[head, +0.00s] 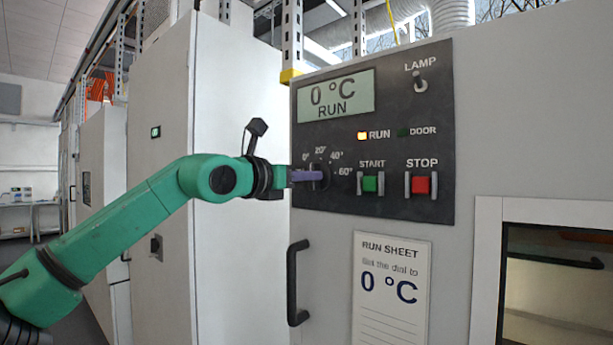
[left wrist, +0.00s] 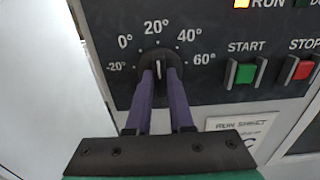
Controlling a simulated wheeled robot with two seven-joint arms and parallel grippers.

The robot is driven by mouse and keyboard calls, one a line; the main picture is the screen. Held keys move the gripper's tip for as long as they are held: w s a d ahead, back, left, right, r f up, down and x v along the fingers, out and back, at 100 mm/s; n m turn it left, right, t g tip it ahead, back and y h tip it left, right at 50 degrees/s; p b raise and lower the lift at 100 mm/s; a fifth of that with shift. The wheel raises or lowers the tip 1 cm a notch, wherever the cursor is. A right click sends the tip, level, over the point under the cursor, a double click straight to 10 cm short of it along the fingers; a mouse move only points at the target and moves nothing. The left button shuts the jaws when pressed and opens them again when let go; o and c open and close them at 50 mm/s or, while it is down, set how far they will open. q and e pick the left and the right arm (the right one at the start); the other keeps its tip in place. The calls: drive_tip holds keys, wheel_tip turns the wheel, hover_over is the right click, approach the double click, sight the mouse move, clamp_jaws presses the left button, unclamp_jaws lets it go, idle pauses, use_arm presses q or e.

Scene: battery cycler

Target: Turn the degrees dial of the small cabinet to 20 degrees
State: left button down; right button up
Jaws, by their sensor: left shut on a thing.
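The degrees dial (left wrist: 159,66) is a dark round knob with a pale pointer line on the black control panel (head: 435,120). Its scale runs from -20° to 60°. In the left wrist view the pointer line stands about upright, close to the 20° mark. My left gripper (left wrist: 160,72) is shut on the dial, with one purple finger on each side of it. In the head view the left gripper (head: 318,176) reaches the dial from the left and hides much of it. The display (head: 336,96) reads 0 °C RUN. My right gripper is not in view.
The green START switch (head: 370,184) and red STOP switch (head: 420,185) sit right of the dial. The LAMP toggle (head: 420,82) is above. A door handle (head: 297,283) is below. A run sheet (head: 392,315) reads "Set the dial to 0 °C". The RUN light (head: 362,135) glows.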

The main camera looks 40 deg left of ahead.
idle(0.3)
use_arm(q)
drive_tip(key=c, duration=0.8)
unclamp_jaws()
drive_tip(key=shift+s, duration=0.1)
drive_tip(key=s+b, duration=0.7)
drive_tip(key=s, duration=0.7)
drive_tip(key=shift+s+d+b, duration=0.15)
drive_tip(key=shift+b, duration=0.25)
